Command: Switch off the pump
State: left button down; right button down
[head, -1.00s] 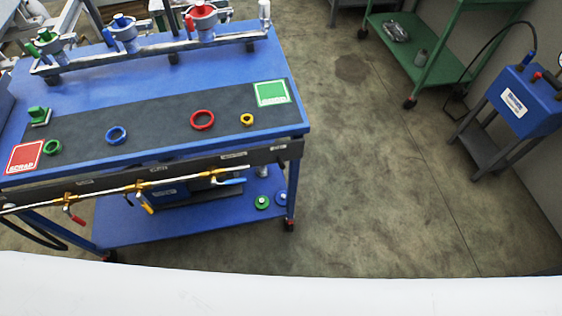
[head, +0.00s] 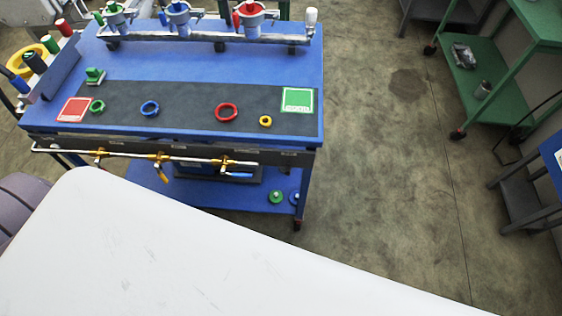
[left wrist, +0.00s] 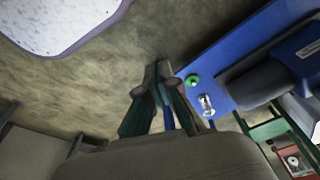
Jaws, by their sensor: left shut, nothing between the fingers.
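The likely pump is a dark and blue machine (head: 220,171) on the lower shelf of the blue cart (head: 210,68) in the head view, mostly hidden under the cart's front rail. In the left wrist view a dark cylinder with a blue body (left wrist: 262,82) lies on the blue shelf (left wrist: 215,70). My left gripper is outside the head view, and my right gripper shows in neither view.
A yellow-fitted pipe (head: 160,160) runs along the cart's front. A green disc (head: 275,196) lies on the lower shelf. Colored rings, such as the red one (head: 227,112), lie on top. A green shelf (head: 480,80) stands right; the floor (head: 385,180) between is clear.

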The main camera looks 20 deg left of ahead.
pick_arm(q)
jog(key=w+r+n+t+h+p, duration=0.1)
jog(key=w+r+p, duration=0.2)
jog(key=r, duration=1.1)
jog(key=w+r+n+t+h+p, duration=0.1)
jog(key=w+r+n+p, duration=0.15)
jog(key=r, duration=1.15)
jog(key=w+a+r+n+t+h, duration=0.3)
jog(key=w+n, duration=0.6)
jog(key=shift+a+h+p, duration=0.15)
jog(key=shift+h+p, duration=0.15)
jog(key=shift+p, duration=0.1)
jog(key=shift+w, duration=0.1)
